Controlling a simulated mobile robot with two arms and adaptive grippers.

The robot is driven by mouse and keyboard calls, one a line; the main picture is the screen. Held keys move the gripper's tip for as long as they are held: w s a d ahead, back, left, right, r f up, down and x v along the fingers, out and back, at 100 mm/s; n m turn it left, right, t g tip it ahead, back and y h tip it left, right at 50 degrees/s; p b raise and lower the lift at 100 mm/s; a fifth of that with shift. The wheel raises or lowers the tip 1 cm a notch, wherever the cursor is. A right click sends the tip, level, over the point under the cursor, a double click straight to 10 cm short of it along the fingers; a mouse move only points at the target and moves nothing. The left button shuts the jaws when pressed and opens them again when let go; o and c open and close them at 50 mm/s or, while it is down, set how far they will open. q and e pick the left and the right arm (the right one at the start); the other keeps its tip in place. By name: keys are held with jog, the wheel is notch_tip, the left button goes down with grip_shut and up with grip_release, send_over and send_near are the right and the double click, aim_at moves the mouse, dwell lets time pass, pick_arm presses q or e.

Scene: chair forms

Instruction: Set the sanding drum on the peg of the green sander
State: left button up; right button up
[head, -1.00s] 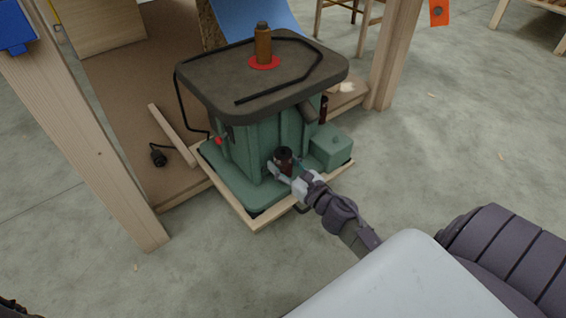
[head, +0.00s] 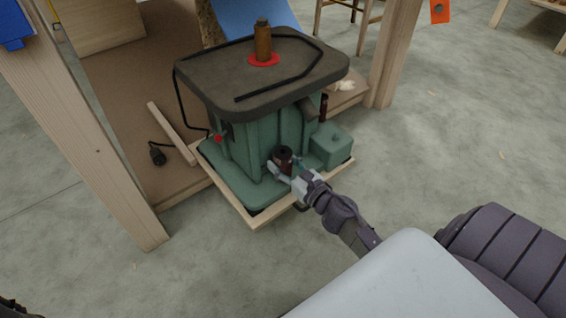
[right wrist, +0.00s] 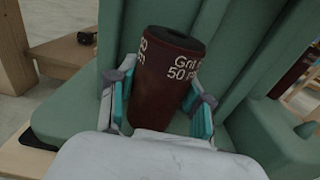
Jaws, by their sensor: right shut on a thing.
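The sanding drum (head: 283,155) is a dark red-brown hollow cylinder with white "Grit 50" lettering, seen large in the right wrist view (right wrist: 165,85). My right gripper (head: 283,170) is shut on it, one finger on each side. The drum is roughly upright, close to the front of the green sander (head: 257,150) and over its base. Its top opening is dark. The lower end is hidden by my gripper, and I cannot tell whether a peg is inside it. My left gripper is not in view.
The sander's dark tabletop (head: 220,85) carries a brown spindle (head: 263,43) on a red ring and overhangs the drum. A green box (head: 331,146) stands right of the drum. A wooden frame (head: 240,217) edges the base. Another dark red cylinder (head: 323,106) is at the sander's right side.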

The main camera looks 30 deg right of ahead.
jog(key=shift+f+b, duration=1.05)
jog(key=shift+f, duration=0.05)
jog(key=o, duration=1.4)
jog(key=shift+c, duration=0.2)
notch_tip(320, 180, up, 10)
jog(key=shift+r, duration=0.1)
